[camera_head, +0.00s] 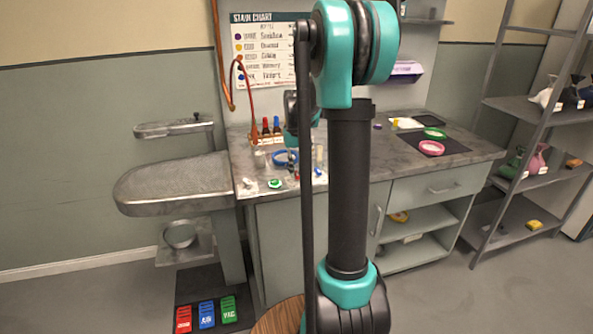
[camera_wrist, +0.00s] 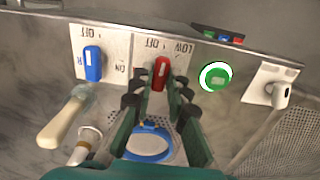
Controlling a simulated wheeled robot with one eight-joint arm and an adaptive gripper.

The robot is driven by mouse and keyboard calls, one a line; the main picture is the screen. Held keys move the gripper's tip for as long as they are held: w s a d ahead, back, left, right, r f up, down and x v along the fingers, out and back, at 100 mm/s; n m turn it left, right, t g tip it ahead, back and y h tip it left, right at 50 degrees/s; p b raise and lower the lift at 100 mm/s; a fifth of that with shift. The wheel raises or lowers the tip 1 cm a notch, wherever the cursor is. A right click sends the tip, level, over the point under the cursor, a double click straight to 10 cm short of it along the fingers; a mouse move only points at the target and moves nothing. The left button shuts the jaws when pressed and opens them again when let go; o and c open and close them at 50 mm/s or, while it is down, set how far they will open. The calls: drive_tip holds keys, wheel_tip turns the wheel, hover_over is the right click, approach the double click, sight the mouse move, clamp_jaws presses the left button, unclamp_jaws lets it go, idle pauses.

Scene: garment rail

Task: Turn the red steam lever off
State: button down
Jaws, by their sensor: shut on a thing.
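The red steam lever (camera_wrist: 161,72) shows in the wrist view on a pale plate (camera_wrist: 178,62) marked OFF and LOW. It stands nearly in line with the view, its top close to the OFF mark. My gripper (camera_wrist: 160,92) has its two dark fingers on either side of the lever, and it is shut on it. The lower end of the lever lies between the fingertips and is partly hidden.
A blue lever (camera_wrist: 92,63) on its own plate is at left, a green round button (camera_wrist: 215,76) at right, and a white hook-like fitting (camera_wrist: 281,92) farther right. A blue ring (camera_wrist: 150,145) lies below the fingers.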

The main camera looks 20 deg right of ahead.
sight(297, 173)
drive_tip(key=shift+n, duration=0.3)
drive_tip(key=c, duration=1.5)
unclamp_jaws()
wheel_tip(297, 173, up, 12)
drive_tip(key=shift+r, duration=0.1)
drive_tip(key=s+a+f+t, duration=0.1)
drive_tip(key=s+a+f, duration=0.1)
drive_tip(key=s+f, duration=0.4)
drive_tip(key=s+a+f+t, duration=0.1)
drive_tip(key=s+a+f, duration=0.1)
drive_tip(key=s+f, duration=0.5)
drive_tip(key=s+a+f+t, duration=0.2)
drive_tip(key=s+f, duration=0.5)
drive_tip(key=s, duration=0.6)
drive_tip(key=shift+a+f, duration=0.2)
drive_tip(key=shift+a, duration=0.05)
